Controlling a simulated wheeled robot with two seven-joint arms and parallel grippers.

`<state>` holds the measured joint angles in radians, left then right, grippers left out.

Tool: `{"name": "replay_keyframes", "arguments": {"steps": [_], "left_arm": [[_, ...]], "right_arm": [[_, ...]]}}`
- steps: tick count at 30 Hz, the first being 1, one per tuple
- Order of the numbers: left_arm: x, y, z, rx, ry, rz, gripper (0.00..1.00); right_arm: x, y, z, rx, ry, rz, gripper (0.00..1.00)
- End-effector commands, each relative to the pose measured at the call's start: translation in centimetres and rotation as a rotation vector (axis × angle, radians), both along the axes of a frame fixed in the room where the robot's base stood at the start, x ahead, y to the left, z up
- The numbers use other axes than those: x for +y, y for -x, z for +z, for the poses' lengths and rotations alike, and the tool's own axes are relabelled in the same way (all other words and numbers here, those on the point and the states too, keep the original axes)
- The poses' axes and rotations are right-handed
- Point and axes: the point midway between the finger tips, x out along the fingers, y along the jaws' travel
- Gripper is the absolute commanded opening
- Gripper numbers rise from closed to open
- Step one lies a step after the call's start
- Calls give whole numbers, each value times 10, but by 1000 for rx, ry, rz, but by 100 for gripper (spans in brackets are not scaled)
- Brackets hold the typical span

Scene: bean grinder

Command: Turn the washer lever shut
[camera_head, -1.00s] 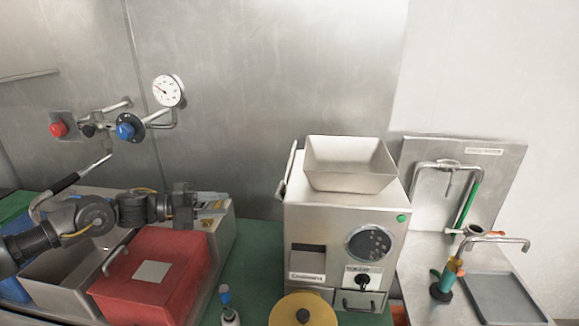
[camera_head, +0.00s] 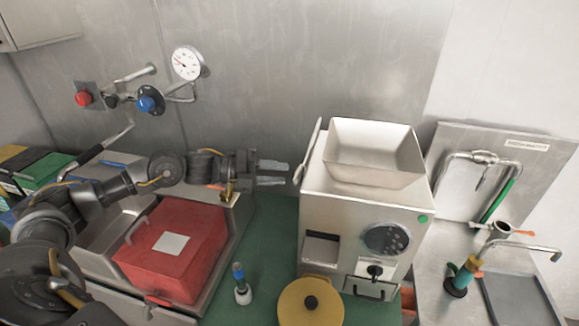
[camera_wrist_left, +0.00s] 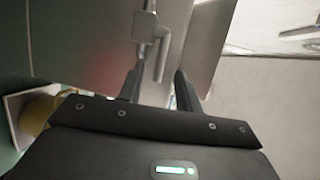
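A grey metal lever (camera_head: 307,150) stands upright along the left side of the steel grinder (camera_head: 340,215). In the left wrist view a short bent metal handle (camera_wrist_left: 161,55) on a steel side shows ahead of and between my fingers. I cannot tell whether it is the same lever. My left gripper (camera_head: 278,173) reaches in from the left and points at the grinder's left side. It also shows in the left wrist view (camera_wrist_left: 158,88), its two fingers apart with nothing clearly held. In the head view the fingertips appear just short of the grinder. My right gripper is out of view.
A red box (camera_head: 185,275) stands in a steel basin below my left arm. A small bottle (camera_head: 241,285) and a yellow round lid (camera_head: 310,303) are in front of the grinder. A sink station with an orange-handled tap (camera_head: 504,229) is at the right. Wall valves are above.

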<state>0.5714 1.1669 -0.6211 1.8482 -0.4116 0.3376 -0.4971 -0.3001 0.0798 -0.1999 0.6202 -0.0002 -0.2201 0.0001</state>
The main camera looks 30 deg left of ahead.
Motion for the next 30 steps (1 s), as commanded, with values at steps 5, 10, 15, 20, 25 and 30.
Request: {"name": "replay_keyframes", "arguments": {"steps": [5, 10, 15, 20, 25, 30], "left_arm": [[-20, -14, 0, -2, 2, -1, 34], [-28, -20, -5, -1, -1, -1, 34], [-29, -20, -7, 0, -1, -1, 34], [-29, -20, -7, -1, -1, -1, 28], [-29, -20, -6, -1, -1, -1, 6], [-29, -20, -6, -1, -1, -1, 0]], "right_arm": [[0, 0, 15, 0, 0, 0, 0], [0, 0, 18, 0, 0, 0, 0], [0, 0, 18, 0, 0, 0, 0], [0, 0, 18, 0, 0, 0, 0], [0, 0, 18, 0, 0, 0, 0], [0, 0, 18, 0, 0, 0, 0]]}}
